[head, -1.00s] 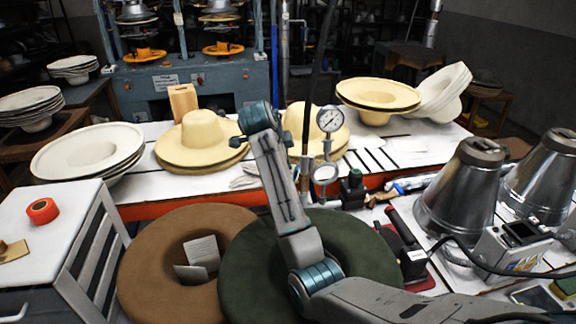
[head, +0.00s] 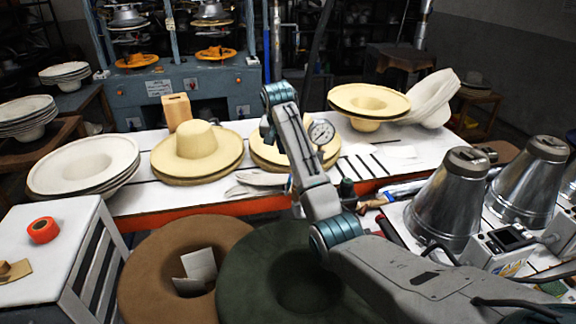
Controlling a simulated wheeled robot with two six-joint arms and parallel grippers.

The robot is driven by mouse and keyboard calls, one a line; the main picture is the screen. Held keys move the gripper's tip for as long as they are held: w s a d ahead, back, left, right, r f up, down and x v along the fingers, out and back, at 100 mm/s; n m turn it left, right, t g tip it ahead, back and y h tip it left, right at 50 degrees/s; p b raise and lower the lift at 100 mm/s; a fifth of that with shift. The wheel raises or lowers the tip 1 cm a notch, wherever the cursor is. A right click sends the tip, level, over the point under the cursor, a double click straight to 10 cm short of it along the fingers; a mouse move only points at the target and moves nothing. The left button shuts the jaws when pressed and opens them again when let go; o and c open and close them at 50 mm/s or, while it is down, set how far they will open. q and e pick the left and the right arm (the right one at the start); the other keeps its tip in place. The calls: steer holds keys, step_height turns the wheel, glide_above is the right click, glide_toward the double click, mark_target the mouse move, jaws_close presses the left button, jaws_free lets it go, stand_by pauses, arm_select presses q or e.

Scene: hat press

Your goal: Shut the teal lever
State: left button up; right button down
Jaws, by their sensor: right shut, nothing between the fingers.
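I cannot make out a teal lever for certain. The blue-grey hat press (head: 190,98) stands at the back with orange discs on it, and no lever on it shows clearly. My right arm comes in from the lower right and reaches up over the hats. My right gripper (head: 267,128) is small and dark at its far end, partly hidden by my wrist. It is shut and empty, in front of the press and near a pale straw hat. My left gripper is not in view.
Straw hats (head: 197,145) and a pressure gauge (head: 321,132) are on the white table. Brown (head: 150,270) and green (head: 245,285) felt hats lie in front. Metal cones (head: 447,205) crowd the right. A drawer cabinet (head: 75,225) with orange tape stands left.

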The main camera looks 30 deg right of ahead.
steer(key=d+r+n+y+p, duration=0.1)
steer(key=d+r+n, duration=0.1)
steer(key=n, duration=0.3)
steer(key=p, duration=0.5)
glide_above(288, 186)
steer(key=w+d, duration=0.2)
steer(key=w, duration=0.3)
step_height(288, 186, down, 10)
steer(key=s, duration=0.1)
steer(key=f+p, duration=0.1)
steer(key=s+p, duration=0.1)
steer(key=shift+s+a+f+y, duration=0.25)
steer(key=shift+s+a+y, duration=0.05)
steer(key=shift+s+a, duration=0.05)
steer(key=shift+s+f, duration=0.1)
steer(key=shift+f, duration=0.1)
